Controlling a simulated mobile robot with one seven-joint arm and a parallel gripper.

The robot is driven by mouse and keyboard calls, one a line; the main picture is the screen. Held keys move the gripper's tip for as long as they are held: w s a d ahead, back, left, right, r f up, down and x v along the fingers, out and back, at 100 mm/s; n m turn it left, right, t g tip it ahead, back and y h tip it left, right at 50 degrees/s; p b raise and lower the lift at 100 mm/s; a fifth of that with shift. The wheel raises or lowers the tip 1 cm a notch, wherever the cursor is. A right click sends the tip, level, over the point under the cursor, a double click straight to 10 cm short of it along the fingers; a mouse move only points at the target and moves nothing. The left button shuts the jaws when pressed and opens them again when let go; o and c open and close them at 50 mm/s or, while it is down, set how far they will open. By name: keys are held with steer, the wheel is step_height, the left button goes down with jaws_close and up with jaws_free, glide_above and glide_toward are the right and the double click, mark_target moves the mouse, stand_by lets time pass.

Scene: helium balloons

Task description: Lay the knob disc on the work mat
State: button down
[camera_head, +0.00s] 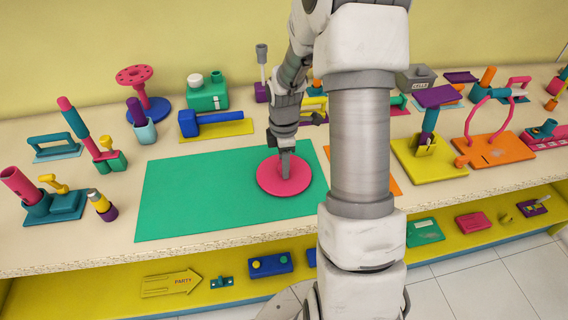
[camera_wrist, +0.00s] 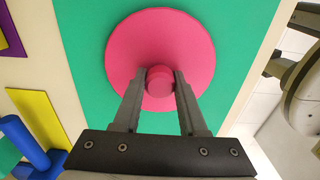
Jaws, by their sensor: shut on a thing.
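The knob disc (camera_head: 268,180) is a flat pink disc with a small round knob at its centre. It is over the right part of the green work mat (camera_head: 190,195). In the wrist view the disc (camera_wrist: 140,50) lies flat against the green of the mat (camera_wrist: 85,60), and its knob is between my fingertips. My gripper (camera_head: 285,165) points down and is shut on the knob; it also shows in the wrist view (camera_wrist: 160,85). I cannot tell whether the disc touches the mat or is slightly above it.
A blue handled tool on a yellow plate (camera_head: 235,128) stands behind the mat. A yellow block assembly (camera_head: 430,165) and an orange base (camera_head: 490,150) stand to the right. Several colourful tools stand to the left. The mat's left part is clear.

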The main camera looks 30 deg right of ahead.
steer(key=shift+r, duration=0.1)
steer(key=shift+f, duration=0.2)
steer(key=shift+c, duration=2.3)
jaws_free()
steer(key=shift+r, duration=0.1)
step_height(320, 180, up, 12)
steer(key=p, duration=0.1)
steer(key=shift+r, duration=0.1)
